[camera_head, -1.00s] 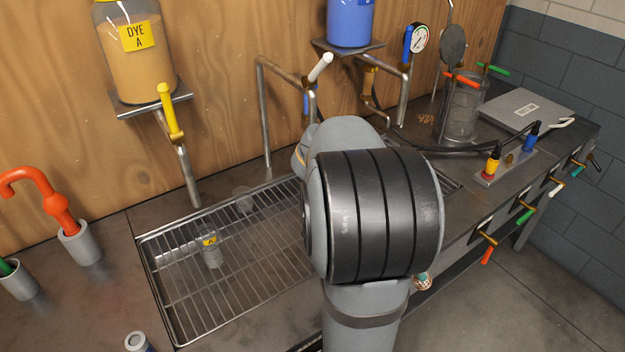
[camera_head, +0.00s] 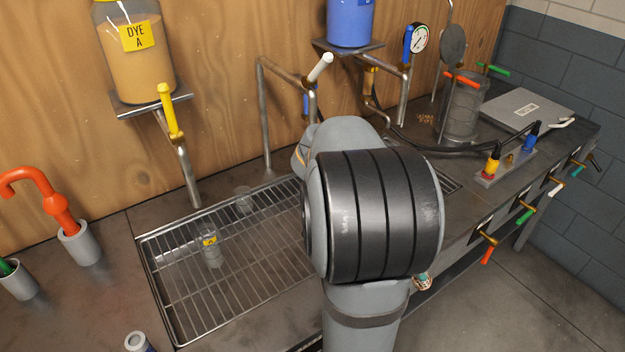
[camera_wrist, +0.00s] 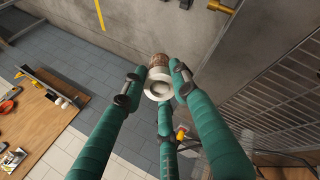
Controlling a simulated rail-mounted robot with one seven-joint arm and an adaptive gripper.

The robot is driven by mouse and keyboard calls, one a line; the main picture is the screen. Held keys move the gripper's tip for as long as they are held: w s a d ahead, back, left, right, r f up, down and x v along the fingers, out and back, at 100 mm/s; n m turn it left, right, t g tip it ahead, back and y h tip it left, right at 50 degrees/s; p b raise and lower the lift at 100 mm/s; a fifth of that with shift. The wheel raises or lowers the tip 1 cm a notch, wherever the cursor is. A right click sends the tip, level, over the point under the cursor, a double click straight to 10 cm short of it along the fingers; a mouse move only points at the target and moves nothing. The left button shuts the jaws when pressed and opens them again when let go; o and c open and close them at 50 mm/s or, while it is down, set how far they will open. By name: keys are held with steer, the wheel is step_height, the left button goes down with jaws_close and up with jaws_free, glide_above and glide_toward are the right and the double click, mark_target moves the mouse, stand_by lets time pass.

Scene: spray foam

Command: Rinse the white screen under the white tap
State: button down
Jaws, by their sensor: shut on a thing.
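A small white ring-shaped piece, which looks like the white screen (camera_wrist: 158,90), is held between the green fingers of my gripper (camera_wrist: 157,84) in the wrist view. A brownish part shows just behind its rim. The gripper is shut on it, over the floor in front of the bench. In the head view my arm hides most of the gripper; a small pale piece shows beside my arm at the bench's front side. The white tap's lever (camera_head: 320,67) tops a metal pipe above the back of the drain grate. The tap's lower part is partly hidden by my arm.
The wire drain grate (camera_head: 180,310) holds a yellow-labelled clear vessel (camera_head: 210,248) and a small clear cup (camera_head: 243,199). The yellow tap (camera_head: 168,112) and blue tank (camera_head: 349,20) flank the white tap. Coloured valves (camera_head: 523,215) stick out along the bench front.

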steer(key=s+a, duration=0.3)
steer(key=a, duration=0.2)
steer(key=shift+s, duration=0.35)
stand_by(0.3)
steer(key=w+d+f+n+t, duration=0.1)
steer(key=w+f+n, duration=0.1)
steer(key=w, duration=0.4)
steer(key=s+d+f+m+g, duration=0.1)
steer(key=s+d+f+m, duration=0.1)
steer(key=s+d, duration=0.2)
steer(key=shift+s+f, duration=0.15)
steer(key=shift+s, duration=0.9)
